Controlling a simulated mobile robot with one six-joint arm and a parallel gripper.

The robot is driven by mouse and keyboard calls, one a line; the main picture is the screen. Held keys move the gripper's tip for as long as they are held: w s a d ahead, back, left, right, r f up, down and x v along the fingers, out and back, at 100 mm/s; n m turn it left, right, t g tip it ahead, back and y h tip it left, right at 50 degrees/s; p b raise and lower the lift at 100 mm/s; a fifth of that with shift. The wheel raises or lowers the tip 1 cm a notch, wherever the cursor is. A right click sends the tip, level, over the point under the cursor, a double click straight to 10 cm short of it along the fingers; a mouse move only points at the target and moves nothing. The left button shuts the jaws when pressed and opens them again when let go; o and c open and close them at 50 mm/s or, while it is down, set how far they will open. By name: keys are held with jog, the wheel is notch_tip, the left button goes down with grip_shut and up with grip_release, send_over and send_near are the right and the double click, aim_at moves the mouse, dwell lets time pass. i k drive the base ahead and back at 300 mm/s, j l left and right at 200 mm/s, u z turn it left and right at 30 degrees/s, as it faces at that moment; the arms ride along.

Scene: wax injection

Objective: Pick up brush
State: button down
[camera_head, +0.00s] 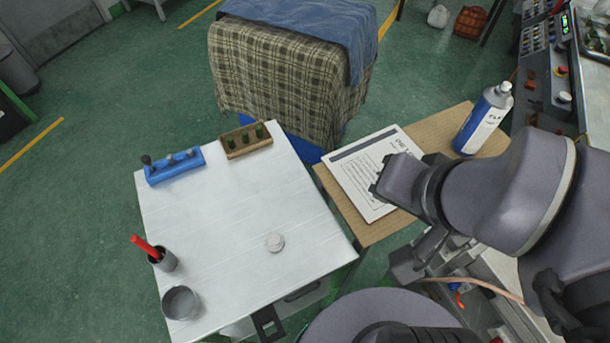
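My arm reaches in from the right. The end of the arm, with my gripper (377,190), is over the paper sheet, well to the right of the brush and apart from it. The fingers are mostly hidden by the wrist, so their opening does not show.
A grey bowl (181,302), a small white round piece (275,242), a blue rack (174,166) and a brown box (246,140) stand on the white table. A printed sheet (358,178) and a spray can (484,118) are on the wooden top. The white table's middle is mostly clear.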

aim_at(137, 240)
jog(key=u, duration=2.2)
jog(key=z, duration=3.3)
jog(key=u, duration=3.3)
jog(key=i+j+z, duration=0.1)
jog(key=j+z, duration=0.3)
jog(key=j, duration=0.2)
jog(key=j+z, duration=0.4)
jog(key=j, duration=0.2)
jog(key=j+z, duration=0.45)
jog(key=j, duration=0.2)
jog(key=i+j+z, duration=0.4)
jog(key=j, duration=0.15)
jog(key=j+z, duration=0.25)
